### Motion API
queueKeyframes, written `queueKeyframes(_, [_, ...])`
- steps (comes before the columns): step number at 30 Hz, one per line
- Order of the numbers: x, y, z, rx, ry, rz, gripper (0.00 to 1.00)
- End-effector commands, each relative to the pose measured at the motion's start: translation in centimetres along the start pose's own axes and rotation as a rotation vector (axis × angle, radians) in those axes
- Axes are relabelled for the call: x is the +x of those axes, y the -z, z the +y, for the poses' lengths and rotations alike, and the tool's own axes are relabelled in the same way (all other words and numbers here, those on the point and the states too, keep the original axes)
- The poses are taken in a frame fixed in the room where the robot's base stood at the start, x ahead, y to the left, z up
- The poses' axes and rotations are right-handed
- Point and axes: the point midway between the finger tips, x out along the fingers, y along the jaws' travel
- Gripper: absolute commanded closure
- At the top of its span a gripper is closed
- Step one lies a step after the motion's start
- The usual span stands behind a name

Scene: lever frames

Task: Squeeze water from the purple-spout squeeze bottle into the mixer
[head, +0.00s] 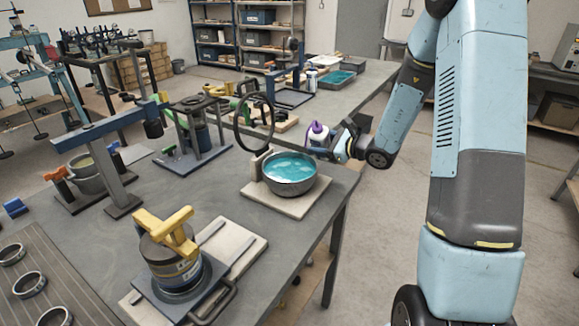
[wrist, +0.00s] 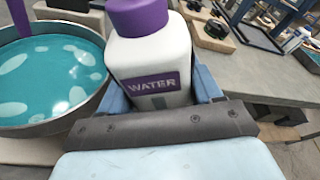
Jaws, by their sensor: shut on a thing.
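A white squeeze bottle (wrist: 150,55) with a purple top and a "WATER" label is in my gripper (wrist: 165,95). The bottle looks roughly upright in the wrist view. In the head view its purple top (head: 317,129) shows at my gripper (head: 330,143), right of and above the metal bowl. The bowl of the mixer (head: 290,183) holds teal liquid with pale patches and stands on a light board. In the wrist view the bowl (wrist: 50,75) is left of the bottle, close beside it.
A dark ring (head: 254,122) stands upright behind the bowl. A pot with a yellow handle (head: 172,245) is on the near table. Metal frames (head: 110,165) stand at the left. A teal tray (head: 337,78) is on the far table.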

Motion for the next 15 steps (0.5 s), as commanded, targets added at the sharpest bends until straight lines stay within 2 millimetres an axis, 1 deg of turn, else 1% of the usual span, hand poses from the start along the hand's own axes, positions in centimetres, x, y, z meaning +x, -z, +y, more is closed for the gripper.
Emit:
queueKeyframes(5, [-0.1,-0.6,-0.3,-0.003,0.001,-0.001,0.53])
queueKeyframes(15, [-0.7,-2.5,-1.2,-0.002,0.001,-0.002,0.53])
